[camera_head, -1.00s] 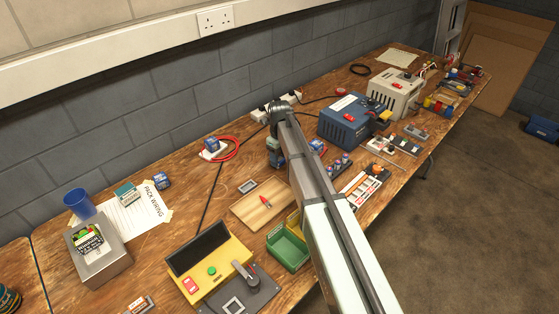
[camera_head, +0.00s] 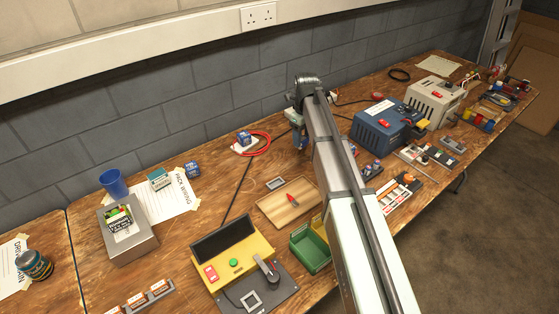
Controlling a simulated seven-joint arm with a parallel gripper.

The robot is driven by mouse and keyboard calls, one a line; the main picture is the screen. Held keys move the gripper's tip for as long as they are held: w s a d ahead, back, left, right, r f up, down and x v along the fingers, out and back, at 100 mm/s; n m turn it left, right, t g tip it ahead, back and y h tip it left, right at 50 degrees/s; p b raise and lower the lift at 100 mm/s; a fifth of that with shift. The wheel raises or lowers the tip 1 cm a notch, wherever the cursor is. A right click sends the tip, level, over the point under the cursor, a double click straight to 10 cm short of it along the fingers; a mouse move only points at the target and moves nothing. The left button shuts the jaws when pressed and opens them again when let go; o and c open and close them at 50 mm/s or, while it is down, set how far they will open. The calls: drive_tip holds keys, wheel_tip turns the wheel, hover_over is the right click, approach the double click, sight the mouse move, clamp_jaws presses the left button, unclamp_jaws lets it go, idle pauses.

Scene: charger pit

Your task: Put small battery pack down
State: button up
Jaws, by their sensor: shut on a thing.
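My gripper (camera_head: 300,138) is at the far end of my arm, near the back middle of the bench. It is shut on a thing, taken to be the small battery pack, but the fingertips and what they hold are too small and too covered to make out. One small blue-and-white pack (camera_head: 244,138) sits on a white base by a red cable, left of my gripper. Another small blue pack (camera_head: 193,170) stands by the taped paper sheet. I cannot tell whether the held thing touches the bench.
A yellow tester (camera_head: 243,256), a green bin (camera_head: 309,250) and a wooden board (camera_head: 288,204) lie in front. A grey box (camera_head: 130,238) and a blue cup (camera_head: 113,184) stand left. A blue charger (camera_head: 384,124) is right. Bare bench (camera_head: 215,210) shows between sheet and board.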

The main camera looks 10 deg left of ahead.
drive_tip(key=s+a+n, duration=0.1)
drive_tip(key=s+a, duration=0.1)
drive_tip(key=a, duration=0.5)
drive_tip(key=s+a+n, duration=0.1)
drive_tip(key=s+a, duration=0.2)
drive_tip(key=a, duration=0.4)
drive_tip(key=shift+n, duration=0.4)
drive_tip(key=shift+w+d+f, duration=0.1)
drive_tip(key=shift+f, duration=4.75)
drive_tip(key=shift+f, duration=0.1)
drive_tip(key=o, duration=1.1)
wheel_tip(320, 180, up, 12)
